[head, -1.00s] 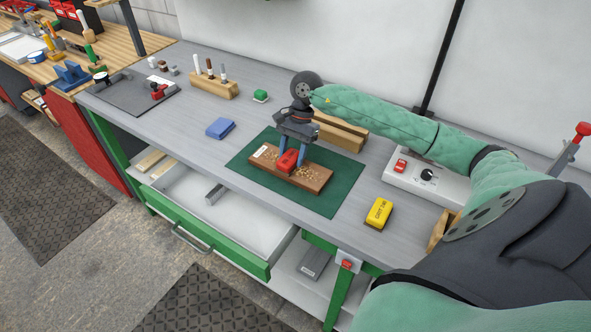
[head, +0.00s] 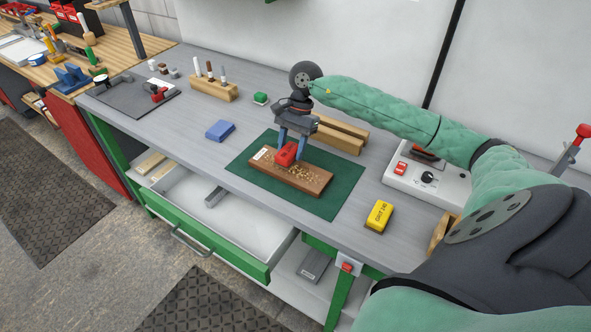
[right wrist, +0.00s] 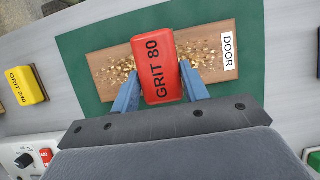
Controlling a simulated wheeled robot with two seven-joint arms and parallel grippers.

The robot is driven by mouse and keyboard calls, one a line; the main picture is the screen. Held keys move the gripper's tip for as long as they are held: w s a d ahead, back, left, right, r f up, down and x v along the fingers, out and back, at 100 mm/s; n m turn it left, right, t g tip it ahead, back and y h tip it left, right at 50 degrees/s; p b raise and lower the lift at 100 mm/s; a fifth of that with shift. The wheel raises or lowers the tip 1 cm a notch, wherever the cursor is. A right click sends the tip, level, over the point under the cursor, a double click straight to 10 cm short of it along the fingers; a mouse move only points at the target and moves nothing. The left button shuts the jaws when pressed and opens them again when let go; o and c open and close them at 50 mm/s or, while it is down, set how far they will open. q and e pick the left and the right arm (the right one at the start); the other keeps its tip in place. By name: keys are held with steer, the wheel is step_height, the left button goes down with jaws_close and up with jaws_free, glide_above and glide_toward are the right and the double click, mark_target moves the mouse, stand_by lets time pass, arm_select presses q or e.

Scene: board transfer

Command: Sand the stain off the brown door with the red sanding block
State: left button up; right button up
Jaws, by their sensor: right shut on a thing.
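The brown door (head: 312,181) is a flat board with a white "DOOR" label, lying on a green mat (head: 346,195). In the right wrist view the door (right wrist: 106,64) has tan crumbs or dust scattered on both sides of the block. My right gripper (head: 290,152) is shut on the red sanding block (head: 286,154), marked "GRIT 80" in the right wrist view (right wrist: 157,60). The block is over the middle of the door; I cannot tell whether it touches. No stain shows clearly; the block hides part of the surface. My left gripper is not in view.
A yellow "GRIT 240" block (head: 379,216) lies right of the mat and a blue block (head: 220,130) left of it. A wooden piece (head: 340,136) lies behind. A white control box (head: 428,183) stands at right. An open drawer (head: 225,222) juts out in front.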

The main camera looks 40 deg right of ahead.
steer(key=shift+r, duration=1.8)
